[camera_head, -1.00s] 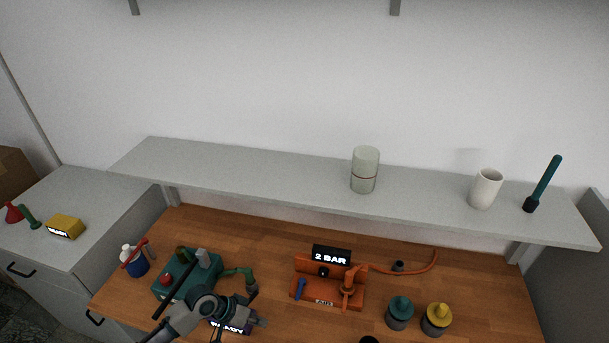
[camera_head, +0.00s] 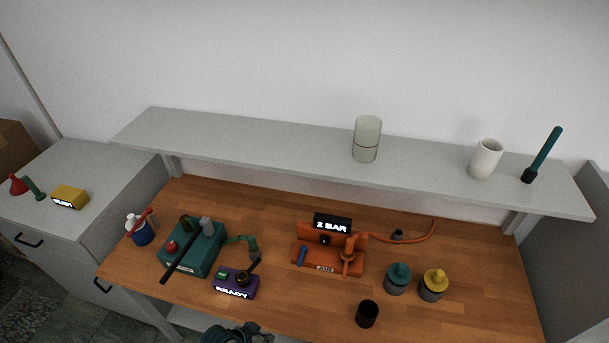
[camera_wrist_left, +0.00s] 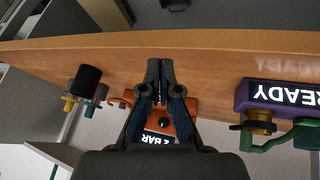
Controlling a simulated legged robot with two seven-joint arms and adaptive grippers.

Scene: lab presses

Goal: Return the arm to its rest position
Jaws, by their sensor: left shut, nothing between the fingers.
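My left gripper (camera_wrist_left: 160,82) is shut and empty in the left wrist view, its two dark fingers together. In the head view only a dark part of my left arm or gripper (camera_head: 237,335) shows at the bottom edge, in front of the wooden bench (camera_head: 195,292). It is apart from the purple box reading READY (camera_head: 234,287), which lies behind it. The rest of the arm is cut off by the frame. My right gripper is in neither view.
The bench holds a teal press (camera_head: 192,250) with a black lever, an orange press (camera_head: 328,258) with a 2 BAR display, a black cup (camera_head: 367,314), and teal (camera_head: 398,278) and yellow-topped (camera_head: 433,285) pots. A grey shelf (camera_head: 270,138) spans behind. The bench's front middle is clear.

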